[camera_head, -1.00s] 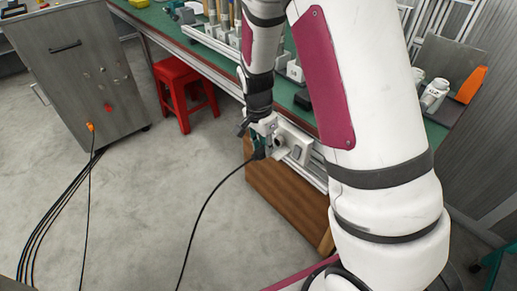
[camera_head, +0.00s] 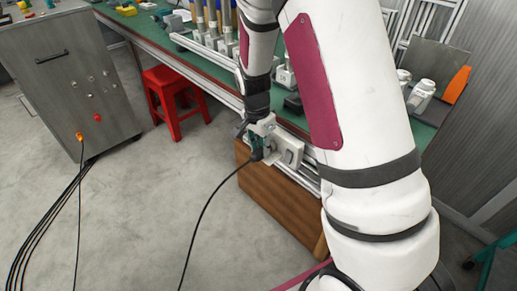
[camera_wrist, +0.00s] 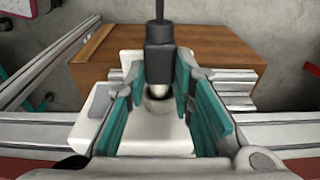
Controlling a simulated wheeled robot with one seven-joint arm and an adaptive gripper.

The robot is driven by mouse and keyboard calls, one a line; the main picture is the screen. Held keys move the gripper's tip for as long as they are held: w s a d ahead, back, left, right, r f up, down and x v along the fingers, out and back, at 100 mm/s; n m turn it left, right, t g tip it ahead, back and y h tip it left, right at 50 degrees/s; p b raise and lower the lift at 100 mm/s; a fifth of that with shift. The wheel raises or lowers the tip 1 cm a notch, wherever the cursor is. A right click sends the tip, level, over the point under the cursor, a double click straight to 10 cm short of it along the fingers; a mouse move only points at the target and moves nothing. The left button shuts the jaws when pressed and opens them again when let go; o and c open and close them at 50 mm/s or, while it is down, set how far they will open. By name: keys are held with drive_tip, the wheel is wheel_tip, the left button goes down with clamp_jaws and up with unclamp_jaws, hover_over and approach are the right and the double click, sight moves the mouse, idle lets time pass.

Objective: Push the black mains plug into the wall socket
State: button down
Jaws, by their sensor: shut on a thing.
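The black mains plug (camera_wrist: 160,42) is between the teal finger pads of my gripper (camera_wrist: 161,82) in the wrist view, its cable running up out of the picture. A pale rounded tip shows below its black body. The white wall socket (camera_wrist: 155,133) lies just beyond, with a dark round recess by the tip. I cannot tell whether the tip touches the socket or has entered it. In the head view, my gripper (camera_head: 258,143) is at the left side of the socket (camera_head: 290,152), and the plug is mostly hidden, its black cable hanging to the floor.
The socket is on a metal rail along the green workbench edge (camera_head: 140,28), above a brown wooden box (camera_head: 265,200). A red stool (camera_head: 175,100) and a grey cabinet (camera_head: 65,80) stand left.

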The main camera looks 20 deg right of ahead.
drive_tip(key=shift+w+d, duration=0.15)
drive_tip(key=shift+d, duration=0.25)
drive_tip(key=shift+w+d, duration=0.1)
drive_tip(key=shift+d, duration=0.25)
drive_tip(key=c, duration=1.3)
unclamp_jaws()
drive_tip(key=shift+r, duration=0.1)
drive_tip(key=shift+d, duration=0.15)
drive_tip(key=shift+a, duration=0.2)
drive_tip(key=shift+r, duration=0.3)
wheel_tip(320, 180, up, 11)
drive_tip(key=a, duration=0.1)
drive_tip(key=shift+s, duration=0.2)
